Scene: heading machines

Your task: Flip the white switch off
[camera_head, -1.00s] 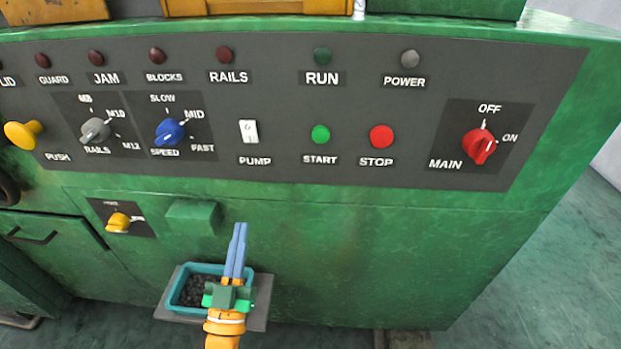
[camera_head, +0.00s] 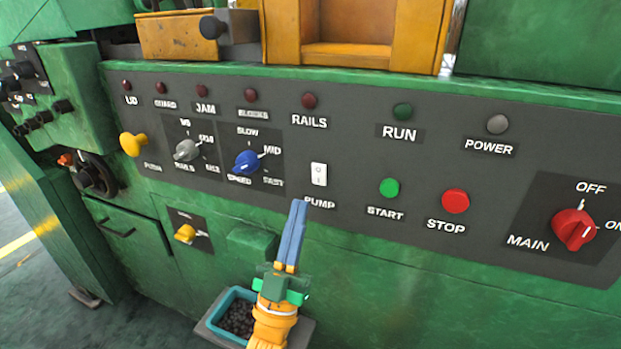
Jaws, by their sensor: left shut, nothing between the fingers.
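The white switch (camera_head: 319,174) is a small upright rocker on the dark grey panel, above the label PUMP. Its marks are too small to tell which side is pressed. My left gripper (camera_head: 298,204) has blue fingers pressed together, with nothing between them. Its fingertips point up and appear just below and left of the switch, over the left end of the PUMP label. I cannot tell how far the tips are from the panel. My right gripper is not in view.
Near the switch are the blue SPEED knob (camera_head: 247,162), green START button (camera_head: 389,188) and red STOP button (camera_head: 455,201). The red MAIN knob (camera_head: 573,229) is at the right. A teal bin (camera_head: 226,301) of dark pieces sits below, behind my arm.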

